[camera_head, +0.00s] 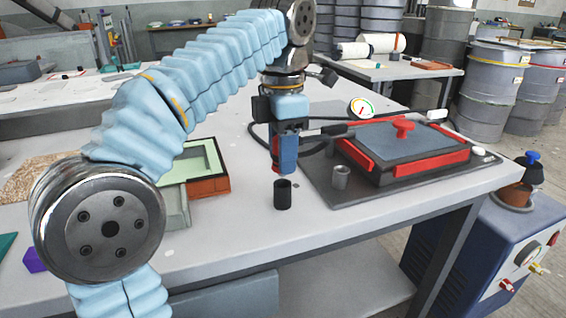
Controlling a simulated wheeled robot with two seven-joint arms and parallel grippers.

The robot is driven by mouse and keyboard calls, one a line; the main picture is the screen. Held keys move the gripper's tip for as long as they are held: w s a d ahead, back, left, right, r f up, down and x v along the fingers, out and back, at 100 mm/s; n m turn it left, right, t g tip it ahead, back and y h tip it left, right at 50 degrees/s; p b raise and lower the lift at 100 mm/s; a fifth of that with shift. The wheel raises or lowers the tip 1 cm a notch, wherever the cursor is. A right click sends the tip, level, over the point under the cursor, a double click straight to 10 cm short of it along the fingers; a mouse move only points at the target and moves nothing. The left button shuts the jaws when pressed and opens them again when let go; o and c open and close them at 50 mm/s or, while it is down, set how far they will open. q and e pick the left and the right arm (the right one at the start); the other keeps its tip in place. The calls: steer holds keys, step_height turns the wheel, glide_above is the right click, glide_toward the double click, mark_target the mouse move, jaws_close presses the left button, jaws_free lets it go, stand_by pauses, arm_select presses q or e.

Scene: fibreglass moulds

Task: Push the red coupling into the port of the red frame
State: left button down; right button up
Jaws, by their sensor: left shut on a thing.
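My left gripper (284,160) points down over the table, near the middle of the picture. It is shut, and a small patch of red shows at its tips; most of what it holds is hidden, so I cannot tell for certain that this is the red coupling. The red frame (428,164) lies to the right on a dark mat, around a grey-blue panel, with a red knob (403,127) on top. The gripper is left of the frame and apart from it. I cannot make out the frame's port. My right gripper is not in view.
A black cup (283,195) stands just below the gripper, and a grey metal cup (341,177) stands on the mat (335,196). A black hose (258,139) loops behind the gripper. A round gauge (361,108) is behind the frame. A green-and-orange mould (210,186) lies left.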

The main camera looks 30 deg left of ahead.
arm_select(q)
steer(key=shift+r+p, duration=1)
steer(key=shift+r, duration=0.45)
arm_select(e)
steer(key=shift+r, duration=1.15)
